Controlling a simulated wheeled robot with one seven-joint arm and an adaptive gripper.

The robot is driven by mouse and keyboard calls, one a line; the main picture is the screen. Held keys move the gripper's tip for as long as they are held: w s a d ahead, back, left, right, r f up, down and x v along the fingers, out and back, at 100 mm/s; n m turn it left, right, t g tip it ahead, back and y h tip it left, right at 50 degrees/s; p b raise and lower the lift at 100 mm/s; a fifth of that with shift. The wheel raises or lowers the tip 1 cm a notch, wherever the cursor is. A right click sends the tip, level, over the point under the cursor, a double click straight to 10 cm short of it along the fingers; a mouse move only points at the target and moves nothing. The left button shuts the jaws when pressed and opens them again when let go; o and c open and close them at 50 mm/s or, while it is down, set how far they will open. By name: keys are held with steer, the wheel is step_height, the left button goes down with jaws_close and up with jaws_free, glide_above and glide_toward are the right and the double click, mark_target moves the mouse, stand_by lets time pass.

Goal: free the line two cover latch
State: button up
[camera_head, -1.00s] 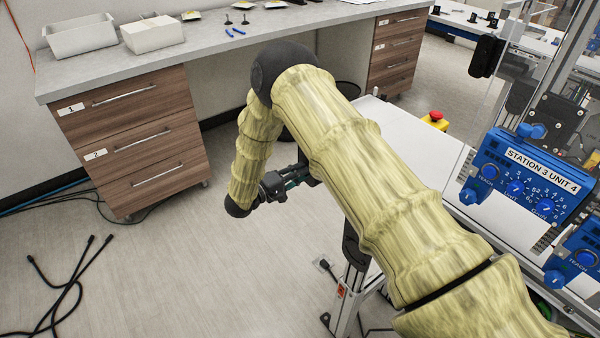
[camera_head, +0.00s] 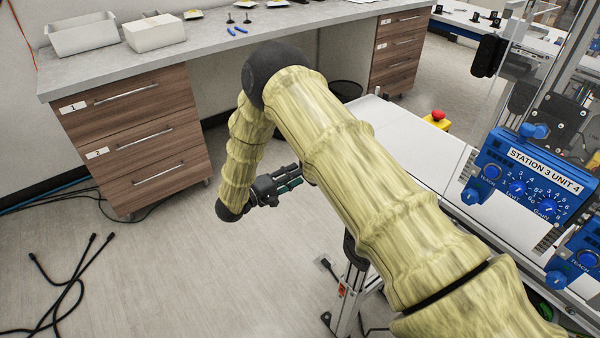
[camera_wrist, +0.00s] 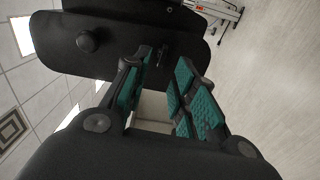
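My gripper (camera_head: 296,178) reaches to the right from my bent arm, beside the left end of the white-topped conveyor (camera_head: 420,150). In the wrist view my gripper (camera_wrist: 166,64) has its two teal-padded fingers apart, with nothing seen held between them. A dark plate (camera_wrist: 120,58) with rounded corners and a round knob (camera_wrist: 90,40) lies just beyond the fingertips. A small dark fitting (camera_wrist: 163,50) shows on it near the tips. I cannot tell whether either part is the line two cover latch. My arm hides the conveyor's near end in the head view.
A conveyor leg (camera_head: 350,290) stands below my arm. A drawer bench (camera_head: 130,130) is at the back left. Black cables (camera_head: 70,285) lie on the floor.

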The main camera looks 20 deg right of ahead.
steer(key=v, duration=0.8)
steer(key=shift+a, duration=0.35)
steer(key=shift+s+d, duration=0.1)
steer(key=shift+s, duration=0.05)
steer(key=s+d+f+n+t+y, duration=0.1)
steer(key=s+d+f+t+y, duration=0.1)
steer(key=d+f+t+y, duration=0.5)
steer(key=s+d+f+g+y, duration=0.3)
steer(key=s+f+g+y, duration=0.1)
steer(key=s+f, duration=0.75)
steer(key=s+d+f+m+g+y, duration=0.1)
steer(key=s+m+g+y, duration=0.3)
steer(key=s, duration=2.8)
steer(key=f+g+y, duration=0.1)
steer(key=g+y, duration=0.1)
steer(key=g, duration=0.3)
steer(key=shift+f+m, duration=0.15)
steer(key=shift+m, duration=0.15)
